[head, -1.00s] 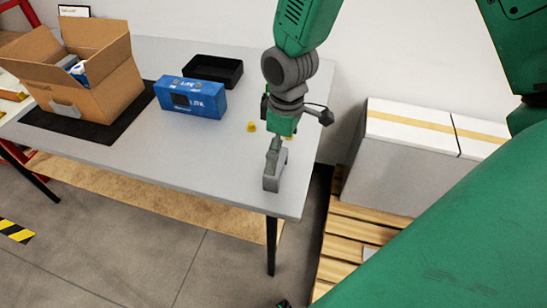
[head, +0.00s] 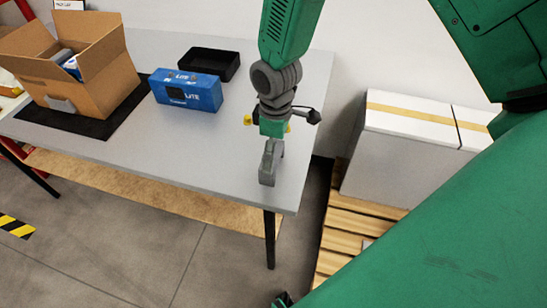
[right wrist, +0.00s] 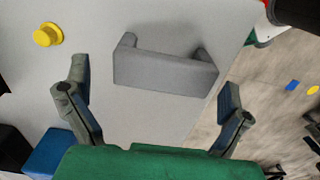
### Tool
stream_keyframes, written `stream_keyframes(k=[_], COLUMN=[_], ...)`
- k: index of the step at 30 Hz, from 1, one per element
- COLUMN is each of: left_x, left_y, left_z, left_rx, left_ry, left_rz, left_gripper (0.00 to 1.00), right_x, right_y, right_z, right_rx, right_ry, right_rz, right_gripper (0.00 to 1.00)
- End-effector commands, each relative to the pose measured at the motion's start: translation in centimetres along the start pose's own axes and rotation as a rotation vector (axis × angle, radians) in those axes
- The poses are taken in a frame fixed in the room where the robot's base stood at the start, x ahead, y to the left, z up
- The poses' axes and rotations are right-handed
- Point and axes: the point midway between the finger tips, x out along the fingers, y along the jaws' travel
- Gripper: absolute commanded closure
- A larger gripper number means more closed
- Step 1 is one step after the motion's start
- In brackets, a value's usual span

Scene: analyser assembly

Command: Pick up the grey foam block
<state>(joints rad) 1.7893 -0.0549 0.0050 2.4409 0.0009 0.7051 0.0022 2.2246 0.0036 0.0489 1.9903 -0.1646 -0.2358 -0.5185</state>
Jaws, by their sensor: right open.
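The grey foam block (head: 268,173) sits on the grey table near its front right corner. In the right wrist view the block (right wrist: 164,73) is bracket-shaped, with a long bar and a short leg at each end. My right gripper (head: 272,148) is over the block in the head view, with its arm coming down from the top. In the right wrist view the right gripper (right wrist: 153,82) is open, one finger on each side of the block, with gaps to both. It holds nothing. My left gripper is not in view.
A blue box (head: 187,91), a black tray (head: 210,65) and an open carton (head: 85,85) stand on the table (head: 160,140). A yellow knob (right wrist: 47,35) lies near the block. A grey-white crate (head: 390,155) on a pallet stands right of the table.

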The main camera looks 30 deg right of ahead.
Motion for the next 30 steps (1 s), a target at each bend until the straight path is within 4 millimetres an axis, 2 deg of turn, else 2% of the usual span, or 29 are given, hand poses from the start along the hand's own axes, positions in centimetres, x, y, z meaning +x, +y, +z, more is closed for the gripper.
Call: stream_keyframes(k=[3, 6, 13, 14, 15, 16, 30], left_x=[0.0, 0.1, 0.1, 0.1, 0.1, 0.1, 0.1], left_y=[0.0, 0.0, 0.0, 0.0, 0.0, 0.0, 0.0], left_z=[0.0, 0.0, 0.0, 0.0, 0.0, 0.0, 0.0], left_rx=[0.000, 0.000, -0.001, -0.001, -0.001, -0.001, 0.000], left_ry=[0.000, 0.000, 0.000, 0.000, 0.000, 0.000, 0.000], left_rz=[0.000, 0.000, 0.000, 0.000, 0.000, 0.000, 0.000], left_gripper=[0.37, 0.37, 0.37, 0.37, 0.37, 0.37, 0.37], right_x=[1.8, 2.4, 2.6, 2.6, 2.6, 2.6, 2.8], right_y=[-0.3, -0.4, -0.3, -0.2, -0.2, -0.2, -0.1], right_z=[-0.2, -0.3, -0.3, -0.2, -0.2, -0.2, 0.1], right_rx=[-0.002, -0.002, -0.001, -0.001, -0.001, -0.001, 0.000], right_ry=[-0.004, -0.004, -0.002, -0.001, -0.001, -0.001, -0.008], right_rz=[0.001, 0.005, 0.004, 0.003, 0.003, 0.002, 0.000], right_gripper=[0.00, 0.00, 0.00, 0.07, 0.21, 0.27, 0.27])
